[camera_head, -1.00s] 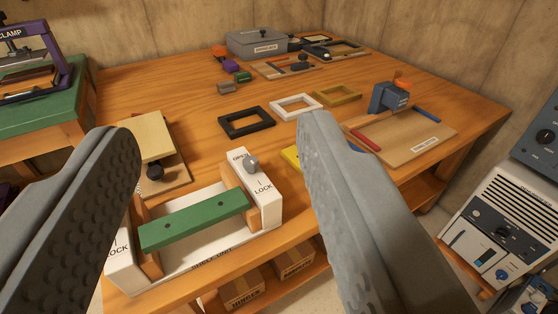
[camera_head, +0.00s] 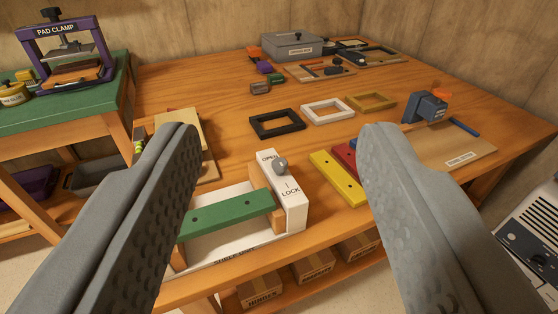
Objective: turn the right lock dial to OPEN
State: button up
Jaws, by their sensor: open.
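The right lock dial (camera_head: 280,165) is a small grey knob on the white right end block (camera_head: 291,205) of the shelf unit. The block is marked OPEN at its far end and LOCK at its near end. The knob sits nearer the OPEN word; which way its pointer is set is too small to tell. A green shelf bar (camera_head: 228,215) runs left from the block. My gripper (camera_head: 285,140) is open and empty, its fingers on either side of the picture with the dial between them in view. It appears apart from the dial. The left finger hides the unit's left end block.
A yellow bar (camera_head: 338,178) and a red bar (camera_head: 346,158) lie right of the unit. Black (camera_head: 277,123), white (camera_head: 327,111) and yellow (camera_head: 371,102) frames lie behind it. A green side table with the pad clamp (camera_head: 64,55) stands at left. Bare wood lies between.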

jog(key=w+m+g, duration=0.3)
jog(key=w+m, duration=0.1)
jog(key=w, duration=0.4)
jog(key=m+g, duration=1.4)
jog(key=m, duration=0.1)
send_over(279, 161)
notch_tip(279, 161, down, 10)
notch_tip(279, 161, down, 17)
jog(key=shift+f, duration=0.1)
jog(key=c, duration=1)
